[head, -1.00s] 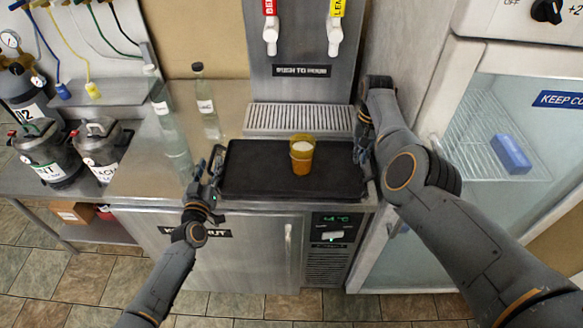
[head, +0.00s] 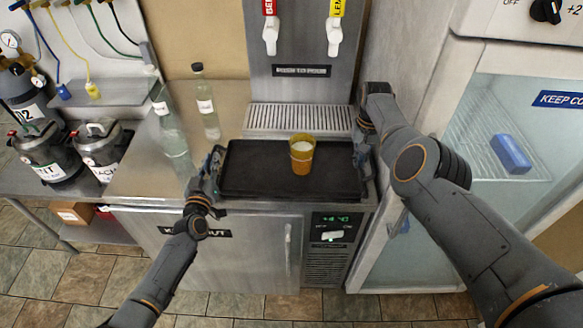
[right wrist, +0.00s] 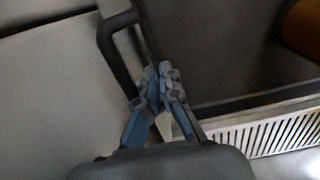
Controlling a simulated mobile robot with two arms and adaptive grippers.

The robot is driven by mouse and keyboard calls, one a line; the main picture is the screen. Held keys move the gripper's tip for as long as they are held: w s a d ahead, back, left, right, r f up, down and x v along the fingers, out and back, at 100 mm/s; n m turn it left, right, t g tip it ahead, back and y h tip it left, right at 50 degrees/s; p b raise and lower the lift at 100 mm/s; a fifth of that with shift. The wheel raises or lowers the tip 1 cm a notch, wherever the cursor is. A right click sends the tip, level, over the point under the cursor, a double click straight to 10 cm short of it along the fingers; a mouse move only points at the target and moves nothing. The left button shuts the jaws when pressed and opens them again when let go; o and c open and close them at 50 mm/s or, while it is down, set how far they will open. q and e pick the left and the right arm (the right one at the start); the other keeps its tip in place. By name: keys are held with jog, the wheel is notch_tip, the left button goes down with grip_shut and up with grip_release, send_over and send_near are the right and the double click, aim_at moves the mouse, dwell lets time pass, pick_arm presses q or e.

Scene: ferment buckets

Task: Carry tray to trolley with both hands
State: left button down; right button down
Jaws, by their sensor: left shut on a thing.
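A black rectangular tray (head: 255,182) lies on the steel counter in the head view, in front of the drip grille. An amber cup (head: 302,160) with a pale top stands upright on it, right of the middle. My left gripper (head: 214,164) is shut on the tray's left end. My right gripper (head: 360,150) is at the tray's right end, largely hidden by its own arm in the head view. In the right wrist view its blue-grey fingers (right wrist: 161,72) are close together at the tray's dark handle (right wrist: 106,42); their grip is unclear.
Two clear bottles (head: 206,102) (head: 170,125) stand left of the tray. A dispenser with two taps (head: 334,37) rises behind it. A glass-fronted fridge (head: 500,115) stands to the right. Metal kegs (head: 100,150) stand on the left. No trolley is visible.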

pick_arm(q)
jog(key=shift+r, duration=0.15)
pick_arm(e)
jog(key=shift+r, duration=0.1)
